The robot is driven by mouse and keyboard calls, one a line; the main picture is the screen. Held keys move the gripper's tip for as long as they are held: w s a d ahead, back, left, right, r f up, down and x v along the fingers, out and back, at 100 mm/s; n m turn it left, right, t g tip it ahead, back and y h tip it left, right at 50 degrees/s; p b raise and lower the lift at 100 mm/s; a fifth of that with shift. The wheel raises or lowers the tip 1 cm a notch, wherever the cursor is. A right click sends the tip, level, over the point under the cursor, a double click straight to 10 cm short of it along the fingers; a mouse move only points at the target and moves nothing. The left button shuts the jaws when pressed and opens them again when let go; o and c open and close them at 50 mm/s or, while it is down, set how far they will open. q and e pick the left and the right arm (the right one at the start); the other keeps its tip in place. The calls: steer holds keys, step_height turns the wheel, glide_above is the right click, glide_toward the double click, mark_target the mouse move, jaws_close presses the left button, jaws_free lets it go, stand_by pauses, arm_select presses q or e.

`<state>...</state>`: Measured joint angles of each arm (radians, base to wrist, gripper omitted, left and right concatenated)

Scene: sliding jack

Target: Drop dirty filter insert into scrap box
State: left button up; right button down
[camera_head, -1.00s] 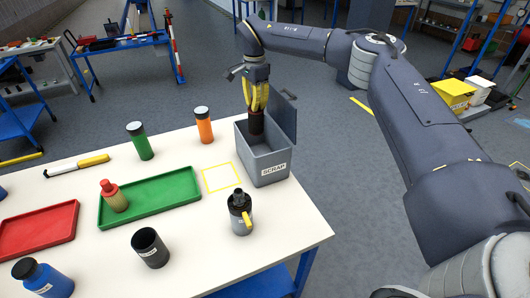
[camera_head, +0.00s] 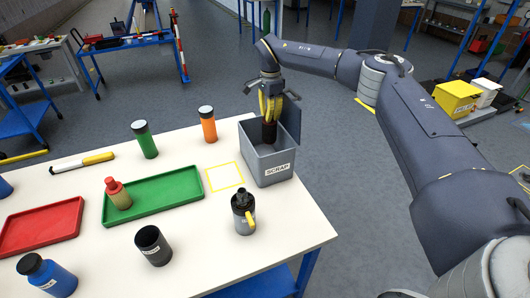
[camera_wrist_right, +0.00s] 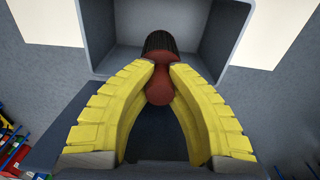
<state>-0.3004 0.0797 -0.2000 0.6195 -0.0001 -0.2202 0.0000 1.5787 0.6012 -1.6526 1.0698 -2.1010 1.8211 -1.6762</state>
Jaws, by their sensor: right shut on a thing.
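The dirty filter insert (camera_head: 269,132) is dark, with a reddish-brown knob that shows in the right wrist view (camera_wrist_right: 160,84). My right gripper (camera_head: 270,112) has its yellow fingers shut on that knob; the wrist view shows the fingertips (camera_wrist_right: 160,68) on both sides of it. The insert hangs upright in the mouth of the grey scrap box (camera_head: 267,168), its lower end hidden behind the box's front wall. The box's lid (camera_head: 291,122) stands open at the right. My left gripper is not in view.
A grey-black canister with a yellow handle (camera_head: 243,213) stands in front of the box. Orange (camera_head: 208,124) and green (camera_head: 146,140) bottles stand behind. A green tray (camera_head: 160,197) holds a red-capped tan piece (camera_head: 118,193). A yellow-outlined square (camera_head: 226,177) is empty.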

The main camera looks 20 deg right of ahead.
steer(key=shift+f, duration=0.25)
steer(key=c, duration=1.4)
jaws_free()
steer(key=shift+o, duration=0.2)
steer(key=shift+r, duration=6)
